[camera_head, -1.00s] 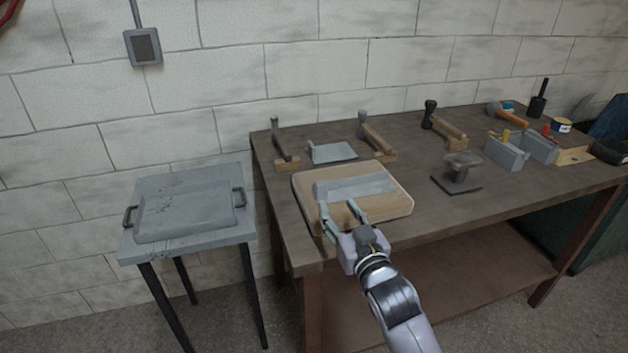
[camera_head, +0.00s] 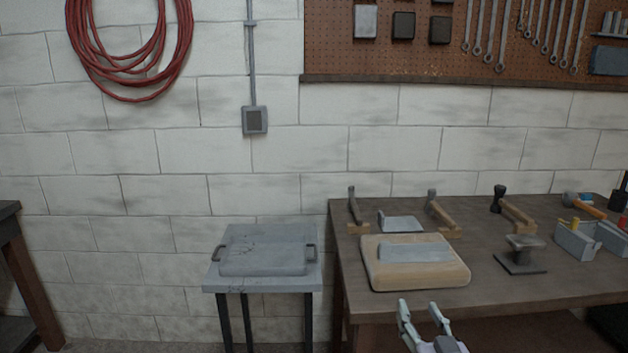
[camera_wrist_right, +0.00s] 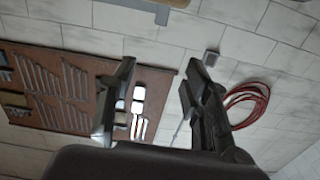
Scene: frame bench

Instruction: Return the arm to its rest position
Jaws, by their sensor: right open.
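My right gripper (camera_head: 424,318) is in front of the bench's front edge, at the bottom of the head view. Its two fingers are apart and nothing is between them. In the right wrist view the open right gripper (camera_wrist_right: 158,98) shows with the wall and pegboard behind it. My left gripper is not in view.
A wooden workbench (camera_head: 480,275) bears a tan padded block (camera_head: 415,277) with a grey plate (camera_head: 415,250) on it, and hammers. A small grey stand (camera_head: 225,279) with a handled tray (camera_head: 262,264) stands to its left. A red hose (camera_head: 130,95) and pegboard (camera_head: 450,65) hang on the wall.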

